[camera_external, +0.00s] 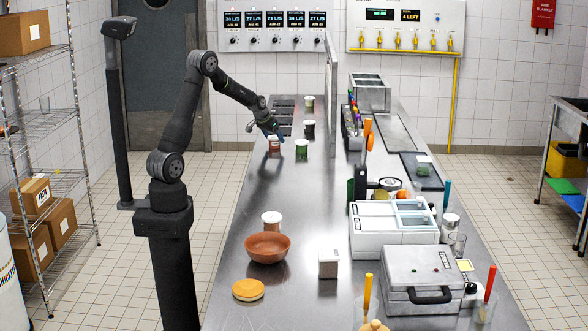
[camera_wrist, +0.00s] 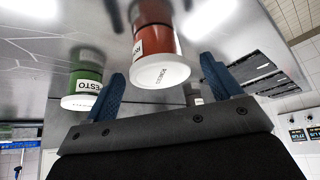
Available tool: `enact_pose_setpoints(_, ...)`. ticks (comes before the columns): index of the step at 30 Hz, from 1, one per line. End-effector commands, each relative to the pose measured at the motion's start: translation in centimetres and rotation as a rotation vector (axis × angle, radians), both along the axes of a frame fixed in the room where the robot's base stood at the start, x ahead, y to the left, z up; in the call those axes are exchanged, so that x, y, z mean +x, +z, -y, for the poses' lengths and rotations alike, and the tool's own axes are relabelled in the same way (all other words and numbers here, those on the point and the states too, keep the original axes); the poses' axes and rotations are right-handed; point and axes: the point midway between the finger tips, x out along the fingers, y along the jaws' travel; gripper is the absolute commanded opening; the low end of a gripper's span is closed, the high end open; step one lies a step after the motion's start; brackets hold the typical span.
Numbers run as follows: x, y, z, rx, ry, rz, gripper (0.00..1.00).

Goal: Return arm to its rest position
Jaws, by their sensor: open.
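My gripper (camera_external: 270,130) is low over the far left part of the steel counter (camera_external: 268,188), its jaws apart. In the wrist view its two blue fingers (camera_wrist: 162,85) stand on either side of a red jar with a white lid (camera_wrist: 160,72), with visible gaps, so the jar is not clamped. The same red jar (camera_external: 274,149) stands on the counter just below the gripper in the external view. My arm reaches out from its post over the counter.
A green PESTO jar (camera_wrist: 85,80) stands close beside the red one; it also shows in the external view (camera_external: 302,149). A dark jar (camera_external: 308,128) and another lidded jar (camera_external: 309,104) stand behind. A terracotta bowl (camera_external: 267,247) is nearer. The middle of the counter is clear.

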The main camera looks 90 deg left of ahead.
Motion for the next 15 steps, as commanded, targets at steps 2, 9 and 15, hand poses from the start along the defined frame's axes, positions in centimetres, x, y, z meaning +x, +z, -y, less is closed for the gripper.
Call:
enact_pose_setpoints(2,0.5,-1.4,-0.5,-0.001,0.0,-0.001,0.83)
enact_pose_setpoints(9,0.5,3.0,-0.6,0.005,0.0,0.002,0.83)
enact_pose_setpoints(15,2.0,5.0,2.8,0.003,-0.005,0.001,0.83)
